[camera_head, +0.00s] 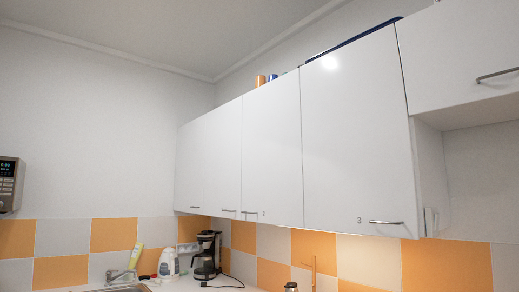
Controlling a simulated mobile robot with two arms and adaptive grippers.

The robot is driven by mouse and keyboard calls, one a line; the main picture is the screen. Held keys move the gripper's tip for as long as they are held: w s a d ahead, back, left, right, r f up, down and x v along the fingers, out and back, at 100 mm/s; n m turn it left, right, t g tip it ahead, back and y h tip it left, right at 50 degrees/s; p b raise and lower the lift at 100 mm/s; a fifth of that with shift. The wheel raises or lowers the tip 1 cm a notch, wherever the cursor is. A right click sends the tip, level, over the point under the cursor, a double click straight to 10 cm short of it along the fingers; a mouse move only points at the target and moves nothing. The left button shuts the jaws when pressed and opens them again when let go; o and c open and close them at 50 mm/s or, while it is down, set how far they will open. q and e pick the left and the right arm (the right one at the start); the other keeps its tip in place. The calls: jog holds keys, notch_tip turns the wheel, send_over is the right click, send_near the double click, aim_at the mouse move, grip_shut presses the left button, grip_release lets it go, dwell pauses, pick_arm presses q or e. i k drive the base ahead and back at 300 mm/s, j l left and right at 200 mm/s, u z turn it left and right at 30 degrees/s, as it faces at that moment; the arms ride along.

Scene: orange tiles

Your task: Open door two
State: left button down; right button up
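Door two (272,150) is a white wall-cabinet door in the middle of the row, with a small "2" near its lower left corner. Its short metal handle (249,213) is at the bottom left, beside the numeral. The door looks shut and flush with its neighbours. Neither of my grippers is in view.
Door three (357,130), shut, is to the right with a handle (386,222). Below are a coffee maker (206,256), a white bottle (168,264) and a tap (122,274). A microwave (9,184) is at far left.

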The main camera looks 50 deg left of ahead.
aim_at(272, 191)
jog(key=j+u, duration=0.1)
jog(key=u, duration=1.5)
jog(key=i+j, duration=0.2)
jog(key=i, duration=0.35)
jog(key=i+j, duration=0.2)
jog(key=i, duration=0.35)
jog(key=i+j+u, duration=0.1)
jog(key=i, duration=0.45)
